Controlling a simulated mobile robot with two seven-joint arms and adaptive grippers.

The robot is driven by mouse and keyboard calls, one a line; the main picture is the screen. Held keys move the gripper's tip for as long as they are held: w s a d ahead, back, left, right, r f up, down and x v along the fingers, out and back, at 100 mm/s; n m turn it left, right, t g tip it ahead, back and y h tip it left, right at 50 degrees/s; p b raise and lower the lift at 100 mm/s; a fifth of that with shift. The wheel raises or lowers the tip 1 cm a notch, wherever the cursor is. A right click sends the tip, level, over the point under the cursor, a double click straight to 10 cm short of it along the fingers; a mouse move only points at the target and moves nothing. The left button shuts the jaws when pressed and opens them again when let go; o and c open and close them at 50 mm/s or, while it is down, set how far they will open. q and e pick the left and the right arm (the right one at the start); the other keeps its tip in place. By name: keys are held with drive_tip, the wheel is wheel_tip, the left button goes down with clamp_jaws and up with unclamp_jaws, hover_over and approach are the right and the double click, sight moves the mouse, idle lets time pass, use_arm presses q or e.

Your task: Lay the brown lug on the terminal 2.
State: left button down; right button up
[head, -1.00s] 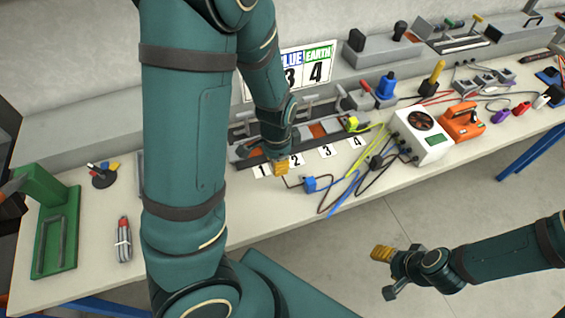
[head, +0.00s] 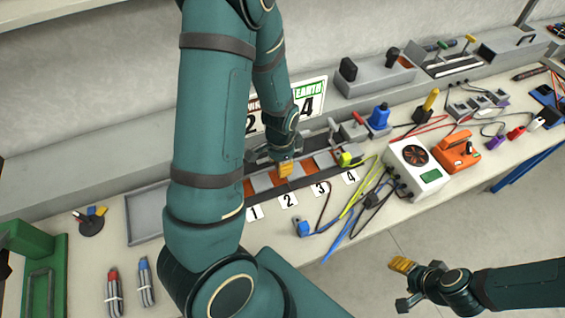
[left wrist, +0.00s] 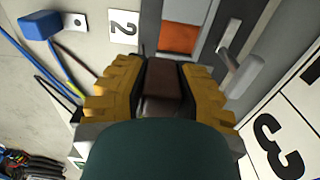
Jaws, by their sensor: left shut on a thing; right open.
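My left gripper (head: 286,170) is over the terminal row, behind the label 2 (head: 288,201). In the left wrist view its yellow-padded jaws (left wrist: 160,88) are shut on the brown lug (left wrist: 165,82). The lug's underside is hidden, and I cannot tell whether it touches anything. The orange pad of terminal 2 (left wrist: 180,39) lies ahead of the jaws, beside the label 2 in the left wrist view (left wrist: 124,27). In the head view my gripper largely covers that terminal. My right gripper (head: 402,284) is open and empty, in front of the bench.
The terminal 1 pad (head: 250,187) is bare. A yellow-green lug (head: 345,158) sits at terminal 4. A blue lug (head: 302,228) lies on the bench before the labels, with cables nearby. A grey lever (left wrist: 230,45) stands behind terminal 2. A white fan box (head: 418,167) is to the right.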

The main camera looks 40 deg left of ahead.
sight(281, 185)
use_arm(q)
wheel_tip(281, 185, down, 4)
drive_tip(key=b, duration=0.3)
drive_tip(key=shift+r, duration=0.25)
drive_tip(key=shift+f+b, duration=1)
drive_tip(key=shift+f, duration=0.2)
drive_tip(key=shift+f+b, duration=1.45)
drive_tip(key=shift+f, duration=0.2)
idle(0.6)
drive_tip(key=c, duration=0.7)
unclamp_jaws()
drive_tip(key=shift+c, duration=0.2)
wheel_tip(281, 185, up, 12)
drive_tip(key=shift+r, duration=0.1)
